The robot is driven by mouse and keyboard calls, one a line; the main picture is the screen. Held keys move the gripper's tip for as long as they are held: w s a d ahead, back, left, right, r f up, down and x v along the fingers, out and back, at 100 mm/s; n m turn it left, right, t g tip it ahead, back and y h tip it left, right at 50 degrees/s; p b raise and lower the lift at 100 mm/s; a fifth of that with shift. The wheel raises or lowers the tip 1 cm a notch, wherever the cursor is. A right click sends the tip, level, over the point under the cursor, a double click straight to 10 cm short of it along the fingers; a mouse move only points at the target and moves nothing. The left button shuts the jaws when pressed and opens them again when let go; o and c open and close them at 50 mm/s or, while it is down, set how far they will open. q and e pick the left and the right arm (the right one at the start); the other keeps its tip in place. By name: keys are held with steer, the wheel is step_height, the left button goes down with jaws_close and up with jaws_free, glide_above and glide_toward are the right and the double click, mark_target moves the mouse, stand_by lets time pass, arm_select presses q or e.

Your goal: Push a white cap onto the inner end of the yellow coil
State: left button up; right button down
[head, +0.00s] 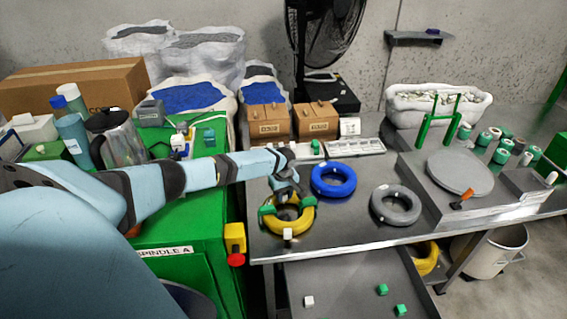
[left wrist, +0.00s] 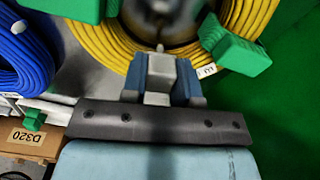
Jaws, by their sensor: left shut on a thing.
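The yellow coil (head: 301,225) lies flat near the left edge of the metal table, with green clips (head: 308,201) across its ring. It also shows in the left wrist view (left wrist: 112,52). My left gripper (head: 288,190) is over the coil's inner side. In the left wrist view its blue fingers (left wrist: 160,80) are shut on a whitish block, apparently a white cap (left wrist: 158,72), at the coil's inner edge. I cannot tell whether the cap sits on the inner cable end. A small white piece (head: 288,235) is at the coil's front. My right gripper is not in view.
A blue coil (head: 333,166) and a grey coil (head: 384,207) lie to the right. Cardboard boxes (head: 268,128) and a pale tray (head: 355,147) stand behind. A turntable (head: 460,172) is further right. Loose green and white cubes (head: 308,300) lie on the lower shelf.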

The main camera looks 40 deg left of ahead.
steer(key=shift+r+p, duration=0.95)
steer(key=shift+p, duration=0.05)
stand_by(1.8)
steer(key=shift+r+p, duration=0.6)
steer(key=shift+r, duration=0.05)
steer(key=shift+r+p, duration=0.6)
stand_by(2.0)
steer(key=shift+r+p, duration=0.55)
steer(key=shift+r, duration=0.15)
stand_by(1.2)
